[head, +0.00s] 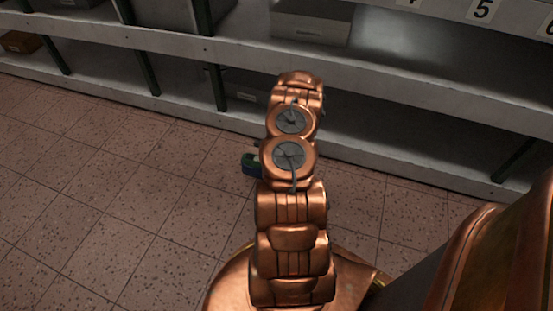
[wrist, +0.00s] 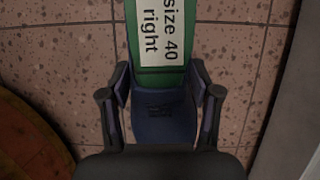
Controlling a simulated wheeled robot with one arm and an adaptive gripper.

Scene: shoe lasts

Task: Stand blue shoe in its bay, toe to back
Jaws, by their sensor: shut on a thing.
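The blue shoe (wrist: 165,118) fills the middle of the wrist view, with a green part above its blue part. A white label (wrist: 158,32) on the green reads "size 40 right". My gripper (wrist: 160,88) is shut on the shoe, one finger on each side of it. In the head view a small bit of the blue and green shoe (head: 251,164) shows left of my arm, over the tiled floor. My arm hides the rest of it and the gripper there. Its height above the floor is unclear.
A grey shelf rack (head: 180,103) with dark green dividers (head: 216,87) runs across the back. Number plates including 5 (head: 483,9) show at the top right. A grey box (head: 311,22) stands on the shelf. The tiled floor (head: 110,190) at left is clear.

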